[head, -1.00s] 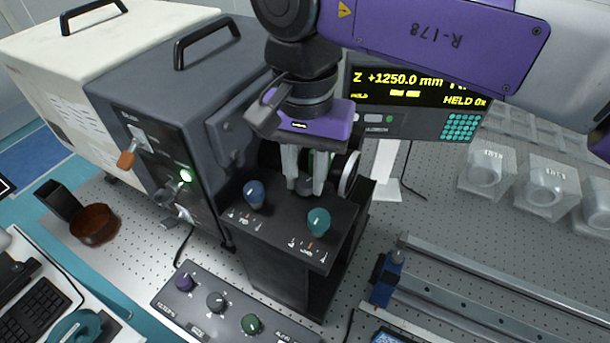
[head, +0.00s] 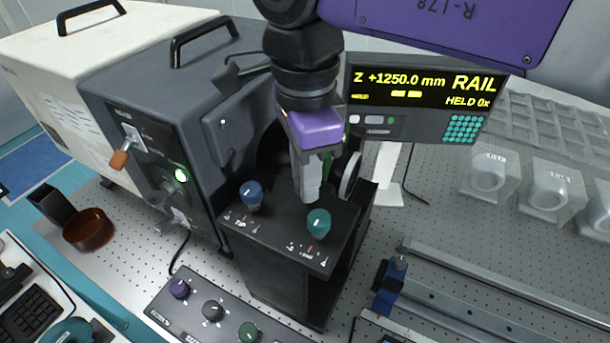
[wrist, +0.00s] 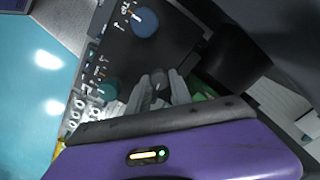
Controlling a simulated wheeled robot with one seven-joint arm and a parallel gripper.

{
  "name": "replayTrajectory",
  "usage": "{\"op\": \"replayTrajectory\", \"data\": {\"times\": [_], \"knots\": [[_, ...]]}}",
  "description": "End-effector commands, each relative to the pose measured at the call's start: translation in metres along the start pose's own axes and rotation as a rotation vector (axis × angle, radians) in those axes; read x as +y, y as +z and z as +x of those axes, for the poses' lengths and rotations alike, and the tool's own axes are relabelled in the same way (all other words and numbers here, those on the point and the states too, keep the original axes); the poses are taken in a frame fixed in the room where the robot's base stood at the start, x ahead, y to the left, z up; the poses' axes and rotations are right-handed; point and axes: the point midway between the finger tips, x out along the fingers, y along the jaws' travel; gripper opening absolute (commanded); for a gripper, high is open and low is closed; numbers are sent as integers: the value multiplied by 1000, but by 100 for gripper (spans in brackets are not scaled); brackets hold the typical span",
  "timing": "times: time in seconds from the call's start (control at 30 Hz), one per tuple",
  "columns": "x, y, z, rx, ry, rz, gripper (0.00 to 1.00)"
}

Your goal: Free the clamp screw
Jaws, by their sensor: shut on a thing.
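The clamp screw appears as a small dark grey knob (wrist: 159,80) between my fingertips in the wrist view. It sits at the black mount (head: 290,226), near a blue knob (head: 251,194) and a teal knob (head: 318,222). My purple gripper (head: 310,196) points down at the top of this mount. Its pale fingers are shut on the dark knob, which they hide in the head view. In the wrist view the fingers (wrist: 158,88) lie on either side of it. Whether the screw is loose cannot be told.
A dark grey instrument box (head: 150,100) stands close on the left. A display (head: 425,95) reads "RAIL" and "HELD 0x" behind. A control box (head: 213,310) with several knobs lies in front. A metal rail (head: 480,290) and clear cubes (head: 490,177) are at right.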

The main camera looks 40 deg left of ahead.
Motion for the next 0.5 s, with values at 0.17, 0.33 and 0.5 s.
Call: {"op": "replayTrajectory", "data": {"times": [0.17, 0.33, 0.5], "knots": [[-1, -1, -1, 2, -4, 169, 0], [0, -1, 0, 2, -3, 331, 0], [-1, -1, -1, 2, -5, 493, 0]]}}
